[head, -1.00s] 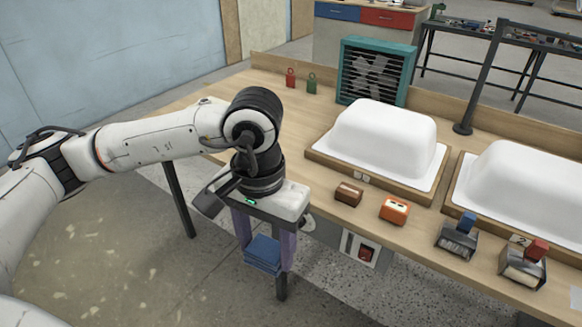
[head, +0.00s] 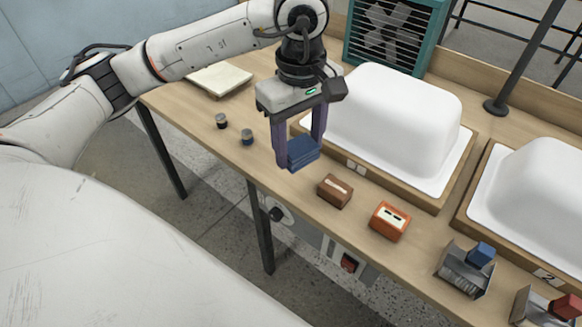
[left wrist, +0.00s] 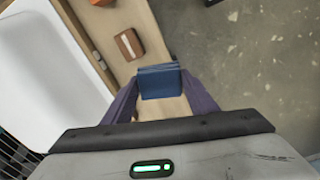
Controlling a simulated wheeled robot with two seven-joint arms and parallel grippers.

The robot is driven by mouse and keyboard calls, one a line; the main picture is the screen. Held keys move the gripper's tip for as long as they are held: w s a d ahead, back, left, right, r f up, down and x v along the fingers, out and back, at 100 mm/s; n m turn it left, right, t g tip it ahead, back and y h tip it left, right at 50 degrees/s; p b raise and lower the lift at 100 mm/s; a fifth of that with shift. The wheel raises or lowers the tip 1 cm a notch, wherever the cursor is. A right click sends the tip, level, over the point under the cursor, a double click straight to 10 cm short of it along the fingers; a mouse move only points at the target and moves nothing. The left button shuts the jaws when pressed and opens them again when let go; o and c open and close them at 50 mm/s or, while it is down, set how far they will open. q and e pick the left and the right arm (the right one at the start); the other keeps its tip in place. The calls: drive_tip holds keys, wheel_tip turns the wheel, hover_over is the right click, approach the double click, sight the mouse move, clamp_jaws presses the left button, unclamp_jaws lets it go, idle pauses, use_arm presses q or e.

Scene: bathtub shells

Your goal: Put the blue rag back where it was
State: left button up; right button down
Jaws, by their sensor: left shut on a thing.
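The blue rag (head: 302,152) is a folded dark blue pad. My left gripper (head: 300,150) is shut on it, with a purple finger on each side. In the head view it hangs over the bench near the front edge, left of the brown block (head: 335,190). In the left wrist view the rag (left wrist: 160,82) sits between the fingertips, with bench top beneath it. Whether it touches the bench is hard to tell. My right gripper is not in view.
A white tub shell (head: 395,125) on a wooden base stands just right of the gripper. An orange block (head: 390,220) lies further right.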

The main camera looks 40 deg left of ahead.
use_arm(q)
drive_tip(key=w+a+f+n+b, duration=0.1)
drive_tip(key=w+a+n+b, duration=0.15)
drive_tip(key=n, duration=0.85)
drive_tip(key=w+a+f+n+b, duration=0.1)
drive_tip(key=w+a+f+n, duration=0.2)
drive_tip(key=n, duration=0.7)
drive_tip(key=f, duration=0.5)
drive_tip(key=a+f, duration=0.1)
drive_tip(key=f, duration=0.1)
drive_tip(key=shift+w+f, duration=0.15)
drive_tip(key=shift+f, duration=0.45)
drive_tip(key=shift+f, duration=0.2)
drive_tip(key=o, duration=1)
